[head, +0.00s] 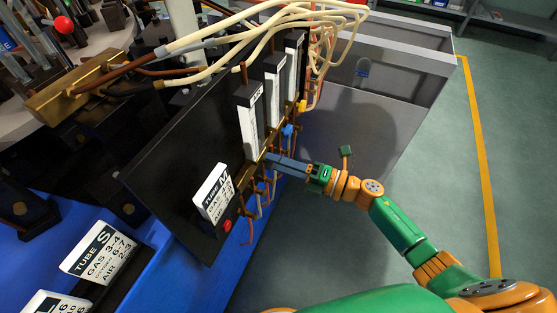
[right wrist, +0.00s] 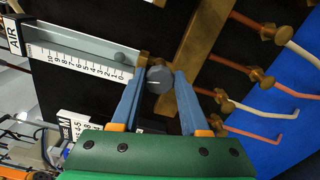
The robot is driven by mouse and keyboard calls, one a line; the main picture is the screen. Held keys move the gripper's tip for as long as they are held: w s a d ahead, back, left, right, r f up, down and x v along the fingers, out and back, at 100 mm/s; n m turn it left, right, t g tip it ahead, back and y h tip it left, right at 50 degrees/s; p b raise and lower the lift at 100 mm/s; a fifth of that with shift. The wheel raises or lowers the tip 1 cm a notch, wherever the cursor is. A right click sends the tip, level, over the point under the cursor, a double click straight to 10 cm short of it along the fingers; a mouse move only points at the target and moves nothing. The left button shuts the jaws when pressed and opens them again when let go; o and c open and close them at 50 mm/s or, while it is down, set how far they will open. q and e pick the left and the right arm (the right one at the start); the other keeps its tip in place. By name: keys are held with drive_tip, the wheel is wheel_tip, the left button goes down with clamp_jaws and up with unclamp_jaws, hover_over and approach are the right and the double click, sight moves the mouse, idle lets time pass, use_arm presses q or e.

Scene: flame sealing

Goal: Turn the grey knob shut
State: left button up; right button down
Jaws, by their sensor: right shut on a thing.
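The grey knob (right wrist: 158,80) sits at the foot of a flow meter with a white number scale (right wrist: 85,66), on a brass fitting. My right gripper (right wrist: 160,84) has a blue-grey finger on each side of it and is shut on it. In the head view my right gripper (head: 270,160) reaches in from the right to the lower edge of the black panel (head: 165,155). The knob is hidden behind the fingers there. My left gripper is not in view.
Several flow meters (head: 249,120) stand on the panel, with cream hoses (head: 230,40) above. A blue knob (head: 288,130) and a yellow knob (head: 302,106) are close by. Copper tubes (right wrist: 258,74) stick out beside the gripper. Open floor (head: 420,160) lies to the right.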

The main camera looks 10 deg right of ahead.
drive_tip(key=shift+m, duration=0.7)
drive_tip(key=shift+f, duration=0.1)
drive_tip(key=shift+c, duration=2.2)
unclamp_jaws()
drive_tip(key=shift+d, duration=0.1)
drive_tip(key=v, duration=0.7)
drive_tip(key=shift+m, duration=0.3)
